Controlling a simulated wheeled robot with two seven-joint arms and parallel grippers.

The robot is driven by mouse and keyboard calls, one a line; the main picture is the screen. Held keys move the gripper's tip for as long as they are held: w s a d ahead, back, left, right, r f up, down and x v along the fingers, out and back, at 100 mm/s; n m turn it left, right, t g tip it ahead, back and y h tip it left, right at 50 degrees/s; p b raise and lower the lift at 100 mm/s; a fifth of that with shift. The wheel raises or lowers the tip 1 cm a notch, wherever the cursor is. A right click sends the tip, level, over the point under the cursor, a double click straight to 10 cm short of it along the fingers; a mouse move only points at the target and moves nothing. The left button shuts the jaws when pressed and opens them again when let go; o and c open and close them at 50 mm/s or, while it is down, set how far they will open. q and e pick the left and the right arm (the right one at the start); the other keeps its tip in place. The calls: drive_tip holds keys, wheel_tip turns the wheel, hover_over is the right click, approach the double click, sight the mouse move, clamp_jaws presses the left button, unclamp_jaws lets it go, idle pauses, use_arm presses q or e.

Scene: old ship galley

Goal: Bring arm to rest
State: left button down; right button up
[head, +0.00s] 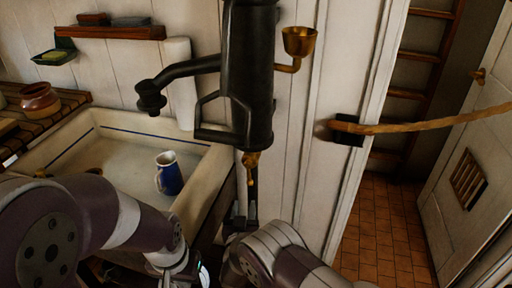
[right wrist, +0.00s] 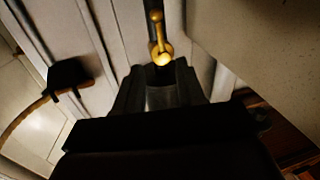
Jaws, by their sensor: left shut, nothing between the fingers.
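My left arm comes in from the left in the head view, over the front of the sink. My left gripper (head: 190,272) is at the bottom edge, partly cut off, and shut with nothing in it. My right arm comes in from the bottom, right of centre. My right gripper (head: 241,208) is dark and points at the wall under the black pump.
A white sink (head: 115,150) holds a blue and white jug (head: 169,174). The black pump (head: 250,75) with a brass cup (head: 299,42) hangs over its right end. A rope (head: 430,124) crosses the doorway from a black wall bracket (head: 346,130). Tiled floor (head: 385,225) lies open beyond.

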drive_tip(key=s+f+n+g+y, duration=0.2)
drive_tip(key=s+f+n+g, duration=0.1)
drive_tip(key=s+f+g, duration=0.65)
drive_tip(key=s+d+r+m+g, duration=0.1)
drive_tip(key=s+d+r+g, duration=0.1)
drive_tip(key=s+d+r, duration=0.3)
drive_tip(key=s+d+r+m+g+h+p, duration=0.1)
drive_tip(key=s+d+r, duration=0.5)
drive_tip(key=d, duration=0.7)
drive_tip(key=s+d+r+m+g+h+p, duration=0.1)
drive_tip(key=s+d+r+g, duration=0.3)
drive_tip(key=d+r, duration=0.4)
drive_tip(key=shift+s+d+m, duration=0.4)
drive_tip(key=shift+s+d, duration=0.1)
drive_tip(key=shift+s, duration=0.2)
drive_tip(key=shift+f, duration=0.1)
